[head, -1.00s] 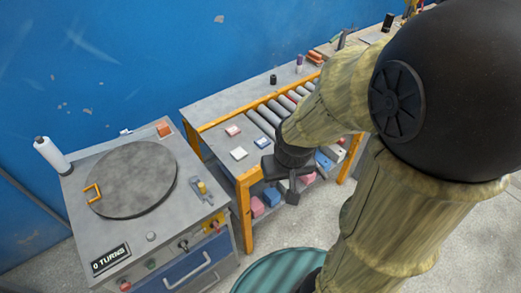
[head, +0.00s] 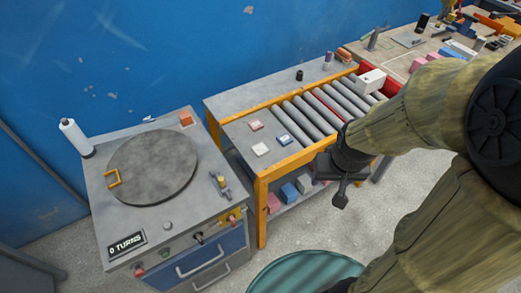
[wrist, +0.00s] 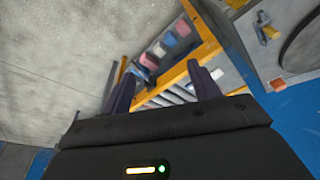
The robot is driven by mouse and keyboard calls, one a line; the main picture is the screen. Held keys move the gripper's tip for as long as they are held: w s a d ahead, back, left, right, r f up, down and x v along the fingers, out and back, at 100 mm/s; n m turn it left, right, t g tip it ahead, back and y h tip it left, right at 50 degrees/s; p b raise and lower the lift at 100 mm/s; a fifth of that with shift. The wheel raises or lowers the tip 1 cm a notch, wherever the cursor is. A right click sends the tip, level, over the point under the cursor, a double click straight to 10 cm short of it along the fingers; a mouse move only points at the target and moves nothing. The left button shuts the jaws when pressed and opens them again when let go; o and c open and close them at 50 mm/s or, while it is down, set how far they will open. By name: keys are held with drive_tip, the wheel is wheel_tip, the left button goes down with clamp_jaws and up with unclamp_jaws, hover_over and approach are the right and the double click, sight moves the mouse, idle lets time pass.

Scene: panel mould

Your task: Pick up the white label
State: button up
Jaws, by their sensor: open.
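A small flat white piece (head: 260,149), which looks like the white label, lies on the grey top of the orange-framed bench, near its front left corner. A similar piece with a pinkish top (head: 256,125) lies just behind it. My gripper (head: 340,195) is in front of the bench, to the right of the white piece and well apart from it. In the wrist view my gripper (wrist: 165,85) has its two dark fingers spread with nothing between them. I cannot make out the white piece in the wrist view.
The bench has rollers (head: 318,112) and an orange edge rail. A white box (head: 371,80) stands at the rollers' far end. Left is a machine with a round grey plate (head: 152,167) and a "0 TURNS" display (head: 126,243). A round green-topped thing (head: 305,275) stands in front.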

drive_tip(key=shift+o, duration=0.5)
drive_tip(key=w+d+f+n+t+b, duration=0.1)
drive_tip(key=w+f, duration=0.3)
drive_tip(key=shift+w+d, duration=0.15)
drive_tip(key=shift+w, duration=0.2)
drive_tip(key=w+a+f+n+t+y+b, duration=0.4)
drive_tip(key=w+a+f+n+t+y, duration=0.2)
drive_tip(key=f, duration=0.6)
drive_tip(key=w+a+t+y, duration=0.1)
drive_tip(key=a+y, duration=0.1)
drive_tip(key=shift+w+a+f, duration=0.3)
drive_tip(key=shift+w+f, duration=0.05)
drive_tip(key=shift+w, duration=0.05)
drive_tip(key=shift+w, duration=0.1)
